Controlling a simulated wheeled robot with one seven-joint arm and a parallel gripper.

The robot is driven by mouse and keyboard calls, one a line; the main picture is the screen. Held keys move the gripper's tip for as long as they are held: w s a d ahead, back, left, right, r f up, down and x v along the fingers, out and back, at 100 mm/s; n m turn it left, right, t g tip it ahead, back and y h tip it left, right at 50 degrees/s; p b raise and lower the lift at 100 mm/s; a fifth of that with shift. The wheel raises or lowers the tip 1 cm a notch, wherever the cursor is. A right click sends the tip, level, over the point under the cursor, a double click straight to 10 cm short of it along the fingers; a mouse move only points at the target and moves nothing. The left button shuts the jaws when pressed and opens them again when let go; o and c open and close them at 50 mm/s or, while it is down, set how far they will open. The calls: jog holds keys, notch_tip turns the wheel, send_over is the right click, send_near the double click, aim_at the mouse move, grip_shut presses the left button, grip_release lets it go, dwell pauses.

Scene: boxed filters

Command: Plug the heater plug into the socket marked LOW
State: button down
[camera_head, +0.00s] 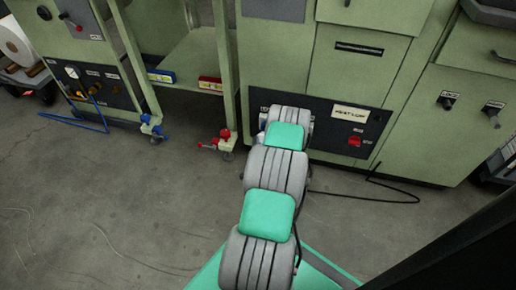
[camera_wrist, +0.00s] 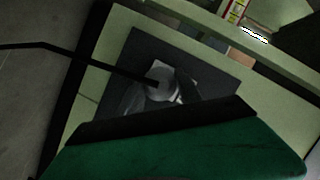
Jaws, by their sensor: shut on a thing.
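The heater plug (camera_wrist: 159,77), a round grey body with a black cable (camera_wrist: 95,57), shows in the wrist view between the fingers of my gripper (camera_wrist: 165,96). My gripper is shut on the plug, in front of a dark panel (camera_wrist: 120,72) with a pale plate behind the plug. Whether the plug is in a socket or just in front of it I cannot tell. In the head view the dark heater panel (camera_head: 335,130) is at the centre right, and my arm covers its left part. The gripper, plug and LOW mark are hidden there.
The black cable (camera_head: 365,195) lies on the floor right of my arm. A red switch (camera_head: 355,141) sits on the panel. A rack on the left holds a blue box (camera_head: 161,76) and a red box (camera_head: 210,83). The floor on the left is mostly clear.

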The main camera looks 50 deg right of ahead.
jog(key=shift+w+d, duration=0.3)
jog(key=shift+d, duration=0.45)
jog(key=shift+w+d+b, duration=0.15)
jog(key=shift+w+d, duration=0.25)
jog(key=shift+d, duration=0.5)
jog(key=shift+w+d+b, duration=0.15)
jog(key=shift+w+d, duration=0.2)
jog(key=shift+d, duration=0.5)
dwell(1.2)
jog(key=c, duration=0.7)
grip_release()
jog(key=p+v, duration=0.1)
jog(key=v, duration=0.6)
jog(key=shift+s+a+r, duration=0.1)
jog(key=shift+s+a, duration=0.15)
jog(key=shift+a, duration=0.05)
